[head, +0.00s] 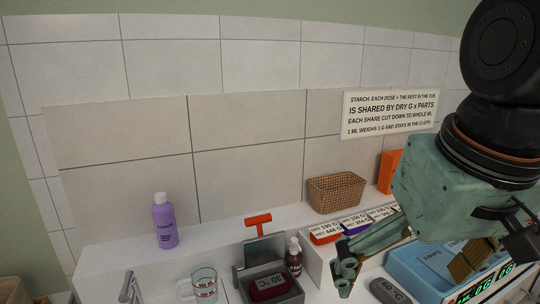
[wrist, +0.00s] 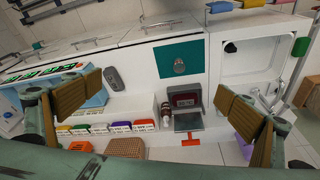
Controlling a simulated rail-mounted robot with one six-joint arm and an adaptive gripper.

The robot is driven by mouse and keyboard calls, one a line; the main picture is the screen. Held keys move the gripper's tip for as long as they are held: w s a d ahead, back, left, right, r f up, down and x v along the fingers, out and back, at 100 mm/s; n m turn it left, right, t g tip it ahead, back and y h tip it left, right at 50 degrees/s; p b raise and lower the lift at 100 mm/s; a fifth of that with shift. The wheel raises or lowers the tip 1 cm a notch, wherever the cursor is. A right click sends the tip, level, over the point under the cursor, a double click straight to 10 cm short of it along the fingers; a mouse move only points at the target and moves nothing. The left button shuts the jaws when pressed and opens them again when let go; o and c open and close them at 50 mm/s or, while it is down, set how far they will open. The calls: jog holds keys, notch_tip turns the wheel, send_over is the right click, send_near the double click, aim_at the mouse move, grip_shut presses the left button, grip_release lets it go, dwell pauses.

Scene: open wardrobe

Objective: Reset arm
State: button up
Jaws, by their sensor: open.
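My gripper (head: 408,266) hangs at the right of the head view, above the counter in front of the row of labelled boxes. Its two fingers are spread wide with nothing between them. In the wrist view my gripper (wrist: 162,112) shows tan pads at the left and right, with clear air between. The counter, a grey bin (wrist: 186,100) and a brown bottle (wrist: 165,114) lie beyond the fingers. My arm hides part of the right side of the head view.
A blue tub (head: 412,276) is close below my gripper. A sink (wrist: 258,65) and a teal panel (wrist: 165,55) show in the wrist view.

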jog(key=s+d, duration=0.1)
jog(key=s, duration=0.6)
jog(key=shift+s+d+f+m+t+b, duration=0.2)
jog(key=shift+s+f+m+t+b, duration=0.1)
jog(key=shift+f, duration=0.1)
jog(key=shift+w, duration=0.1)
jog(key=shift+c, duration=0.3)
dwell(0.6)
